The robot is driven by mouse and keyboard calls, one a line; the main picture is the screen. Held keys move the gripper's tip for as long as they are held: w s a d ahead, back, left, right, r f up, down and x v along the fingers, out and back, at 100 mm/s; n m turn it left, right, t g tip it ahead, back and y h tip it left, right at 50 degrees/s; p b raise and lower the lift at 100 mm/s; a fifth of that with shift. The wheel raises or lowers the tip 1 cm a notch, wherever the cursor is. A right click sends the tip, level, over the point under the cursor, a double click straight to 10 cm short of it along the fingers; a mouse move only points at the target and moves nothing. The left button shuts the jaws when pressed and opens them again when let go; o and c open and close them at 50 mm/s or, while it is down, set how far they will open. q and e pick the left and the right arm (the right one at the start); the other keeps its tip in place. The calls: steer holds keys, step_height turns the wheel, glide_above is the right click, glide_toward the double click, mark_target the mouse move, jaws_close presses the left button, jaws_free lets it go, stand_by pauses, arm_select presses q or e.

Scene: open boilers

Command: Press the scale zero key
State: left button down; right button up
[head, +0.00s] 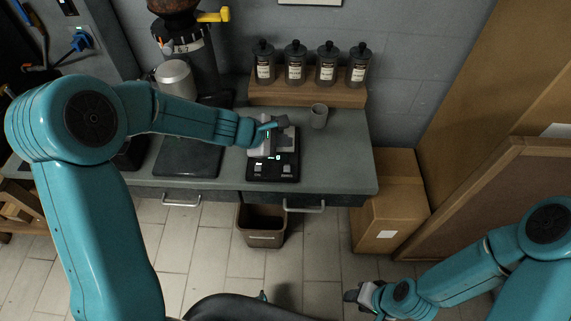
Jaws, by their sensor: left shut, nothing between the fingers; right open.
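The black scale (273,172) sits on the grey counter near its front edge, with a small green-lit display (275,157) and pale keys on its front face, one at front left (258,164) and one at front right (288,169). Labels on the keys are too small to read. My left gripper (266,151) is shut and empty, directly over the left part of the scale and hiding some of its top. I cannot tell whether it touches the scale. My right gripper (352,296) is open and empty, low at the bottom right, away from the counter.
A grey cup (319,116) stands behind and right of the scale. Several dark jars (295,64) stand on a wooden riser (308,94). A grinder (190,50) and metal jug (174,79) are at left. Below are a bin (262,226) and cardboard box (388,205).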

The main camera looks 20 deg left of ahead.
arm_select(q)
steer(key=b, duration=0.7)
glide_above(284, 170)
step_height(284, 170, down, 8)
steer(key=shift+s+d+r, duration=0.1)
steer(key=shift+r, duration=0.05)
steer(key=shift+f+b, duration=0.55)
steer(key=shift+b, duration=0.1)
steer(key=shift+r, duration=0.1)
stand_by(1.2)
steer(key=shift+f+b, duration=0.45)
steer(key=shift+b, duration=0.05)
